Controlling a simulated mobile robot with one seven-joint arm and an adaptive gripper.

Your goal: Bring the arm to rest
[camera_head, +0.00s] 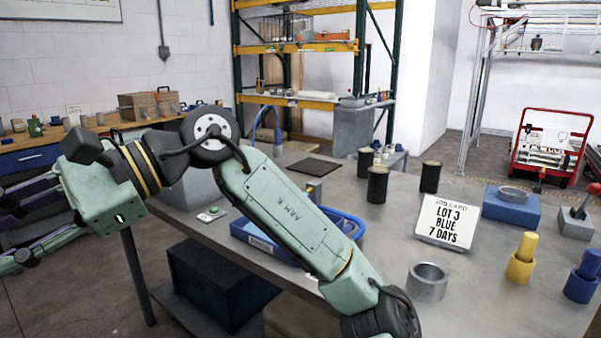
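My arm (290,212) is pale green with dark joints. It rises from the bottom right, bends at a high elbow (210,135), and comes down to the left. My gripper (14,232) is at the left edge of the picture, pointing left, with its fingers spread apart and its tips close to or cut by the edge. I see nothing held between the fingers. The gripper is left of the grey table, in front of the blue-fronted bench.
The grey table (340,185) carries the blue tray (345,222), several dark cups (378,184), a job card (447,220), a metal ring (427,281), a blue block (511,207), and yellow (521,262) and blue pegs (583,279). A cluttered bench (30,160) stands at left.

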